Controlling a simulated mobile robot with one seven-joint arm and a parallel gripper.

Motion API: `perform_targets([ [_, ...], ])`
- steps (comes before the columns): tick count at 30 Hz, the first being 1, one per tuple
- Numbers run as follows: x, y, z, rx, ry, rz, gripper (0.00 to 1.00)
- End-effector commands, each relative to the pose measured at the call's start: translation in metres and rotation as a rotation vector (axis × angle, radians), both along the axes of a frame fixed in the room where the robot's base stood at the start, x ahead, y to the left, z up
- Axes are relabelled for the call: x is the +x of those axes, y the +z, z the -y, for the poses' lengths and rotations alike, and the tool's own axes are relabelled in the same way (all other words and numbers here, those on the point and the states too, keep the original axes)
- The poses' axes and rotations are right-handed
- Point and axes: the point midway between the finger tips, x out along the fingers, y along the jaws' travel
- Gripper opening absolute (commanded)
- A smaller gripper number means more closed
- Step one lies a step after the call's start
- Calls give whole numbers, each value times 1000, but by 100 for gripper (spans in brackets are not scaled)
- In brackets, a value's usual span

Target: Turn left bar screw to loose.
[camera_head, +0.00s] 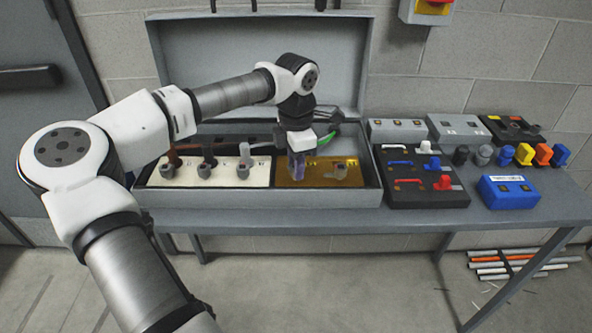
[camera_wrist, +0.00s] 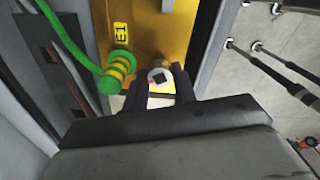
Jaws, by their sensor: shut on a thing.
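The brass bar panel (camera_head: 315,182) lies in the right part of the open grey case; its yellow surface also shows in the wrist view (camera_wrist: 150,30). My gripper (camera_head: 298,168) reaches down over the panel's left part. In the wrist view my gripper (camera_wrist: 159,90) has its two dark fingers on either side of the left bar screw (camera_wrist: 158,75), a pale round head with a dark square in its middle. The fingers are shut on it and hide its sides. A second screw (camera_head: 341,172) stands free at the panel's right. Whether the held screw is loose or tight cannot be told.
A green-and-yellow cable (camera_wrist: 62,35) ends close beside my fingers, by a yellow label (camera_wrist: 121,32). A cream panel (camera_head: 215,173) with several dark-topped terminals fills the case's left. A black board (camera_head: 425,190) with red and blue handles lies right of the case.

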Motion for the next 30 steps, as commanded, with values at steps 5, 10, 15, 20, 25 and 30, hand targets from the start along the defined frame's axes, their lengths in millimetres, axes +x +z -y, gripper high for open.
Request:
perform_targets([
  [5,0,-3,-1,2,169,2,4],
  [10,0,-3,0,1,331,2,4],
  [15,0,-2,0,1,490,2,4],
  [20,0,-2,0,0,624,2,4],
  [25,0,-1,0,1,738,2,4],
  [30,0,0,0,1,820,2,4],
])
